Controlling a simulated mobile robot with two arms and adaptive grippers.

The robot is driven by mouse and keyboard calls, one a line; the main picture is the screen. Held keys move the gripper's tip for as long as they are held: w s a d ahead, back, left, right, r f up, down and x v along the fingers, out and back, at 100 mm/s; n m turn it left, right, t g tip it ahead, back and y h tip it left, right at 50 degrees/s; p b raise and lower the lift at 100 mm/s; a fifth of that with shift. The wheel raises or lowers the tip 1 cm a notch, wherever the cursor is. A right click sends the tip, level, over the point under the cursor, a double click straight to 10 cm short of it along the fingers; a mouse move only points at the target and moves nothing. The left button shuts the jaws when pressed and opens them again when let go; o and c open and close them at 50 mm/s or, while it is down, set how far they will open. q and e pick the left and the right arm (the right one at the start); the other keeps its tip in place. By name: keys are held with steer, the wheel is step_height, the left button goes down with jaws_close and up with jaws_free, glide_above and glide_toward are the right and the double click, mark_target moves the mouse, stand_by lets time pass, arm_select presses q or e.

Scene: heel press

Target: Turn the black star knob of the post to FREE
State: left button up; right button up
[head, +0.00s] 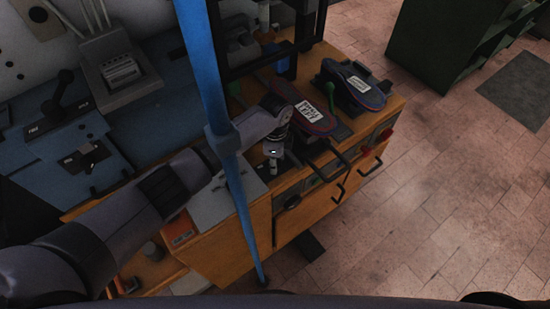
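My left arm comes in from the lower left and passes behind a blue pole. Its gripper (273,162) points down at the front edge of the wooden bench, small and partly dark, so its finger opening cannot be made out. A small round black knob (292,201) shows on the bench's front panel, below and right of the gripper and apart from it. I cannot tell for sure whether this is the star knob of the post, and no FREE marking is readable. My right gripper is not in view.
The blue pole (228,150) crosses the view. Two shoe-shaped pieces with labels, one nearer (303,108) and one farther right (354,86), lie on the bench. Red knobs (387,134) and black handles (338,190) stick out in front.

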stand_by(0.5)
arm_select(q)
steer(key=o, duration=1.2)
steer(key=shift+c, duration=0.2)
step_height(320, 180, up, 12)
stand_by(0.4)
